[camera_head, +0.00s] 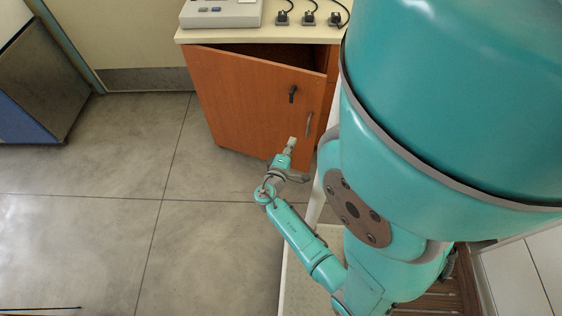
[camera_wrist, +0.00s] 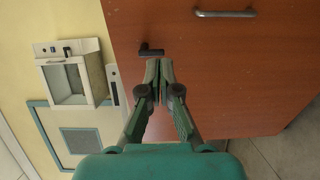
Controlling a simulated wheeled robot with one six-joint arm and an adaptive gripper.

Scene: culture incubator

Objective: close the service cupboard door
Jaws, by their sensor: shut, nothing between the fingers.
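The service cupboard door (camera_head: 245,95) is an orange-brown wooden panel. It stands ajar, with a dark gap between its top edge and the worktop. It carries a black lever (camera_head: 292,93) and a metal bar handle (camera_head: 309,124). In the wrist view the door (camera_wrist: 225,70) fills the upper middle and right, with the black lever (camera_wrist: 151,51) and the bar handle (camera_wrist: 226,14). My gripper (camera_head: 291,143) is in front of the door's lower part. In the wrist view its fingertips (camera_wrist: 159,65) are together and empty, just below the lever; contact cannot be told.
The pale worktop (camera_head: 265,36) above the door holds a grey device (camera_head: 220,12) and several small black items. A dark-sided blue unit (camera_head: 45,85) stands at the far left. The tiled floor (camera_head: 110,210) is clear left of my arm.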

